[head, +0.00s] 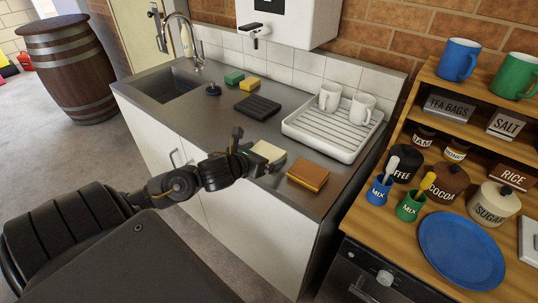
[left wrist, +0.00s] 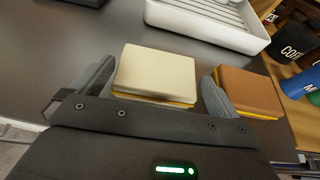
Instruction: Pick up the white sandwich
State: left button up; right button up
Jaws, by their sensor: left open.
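The white sandwich (head: 269,151) lies on the dark counter near its front edge, in front of my left gripper. In the left wrist view the sandwich (left wrist: 155,72) has a pale top slice and a yellow layer along its lower edge. My left gripper (head: 250,152) is open. In the left wrist view the fingers of my left gripper (left wrist: 156,88) stand on either side of the sandwich's near part, with gaps that look small; contact cannot be told. My right gripper is in neither view.
A brown sandwich (head: 308,176) lies close on the right, just beyond the right finger in the left wrist view (left wrist: 249,90). A white drying rack (head: 313,139) with two mugs stands behind. A black ridged block (head: 257,107) and sponges (head: 243,80) lie farther back.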

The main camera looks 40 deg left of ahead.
aim_at(268, 150)
pick_arm(q)
jog(key=x, duration=0.2)
jog(key=p+x, duration=0.1)
jog(key=x, duration=0.1)
jog(key=shift+a+r, duration=0.1)
jog(key=shift+r, duration=0.15)
jog(key=shift+w+f, duration=0.2)
jog(key=shift+w, duration=0.15)
pick_arm(e)
jog(key=shift+s+a+r, duration=0.3)
jog(key=shift+s+r, duration=0.25)
jog(key=shift+r, duration=0.2)
pick_arm(q)
jog(key=c, duration=0.5)
pick_arm(e)
jog(key=shift+w+d, duration=0.1)
jog(key=shift+d, duration=0.2)
pick_arm(q)
jog(key=shift+r, duration=0.1)
